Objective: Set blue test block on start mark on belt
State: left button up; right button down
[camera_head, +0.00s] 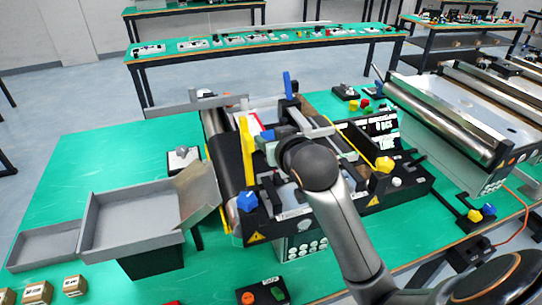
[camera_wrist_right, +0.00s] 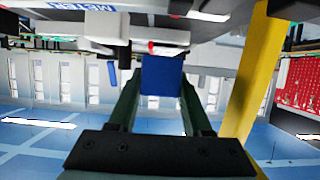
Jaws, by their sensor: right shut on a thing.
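My right gripper (camera_wrist_right: 160,92) is shut on the blue test block (camera_wrist_right: 160,75), which sits between its two fingertips in the wrist view. In the head view my right arm reaches in from the lower right, and a small blue patch of the block (camera_head: 268,135) shows beside a yellow upright. The gripper is over the middle of the conveyor unit, whose dark belt (camera_head: 226,152) shows to the left. I cannot tell whether the block touches the belt. The start mark is not discernible. My left gripper is not in view.
A yellow upright (camera_wrist_right: 252,80) stands close to the right of my gripper in the wrist view. Grey trays (camera_head: 130,218) stand left of the conveyor, with small boxes (camera_head: 75,286) at the front left. Blue (camera_head: 247,201) and yellow (camera_head: 384,164) knobs project from the unit.

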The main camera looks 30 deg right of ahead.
jog(key=shift+f, duration=2.55)
jog(key=shift+f, duration=0.2)
jog(key=shift+c, duration=1.7)
grip_release()
jog(key=shift+r, duration=0.1)
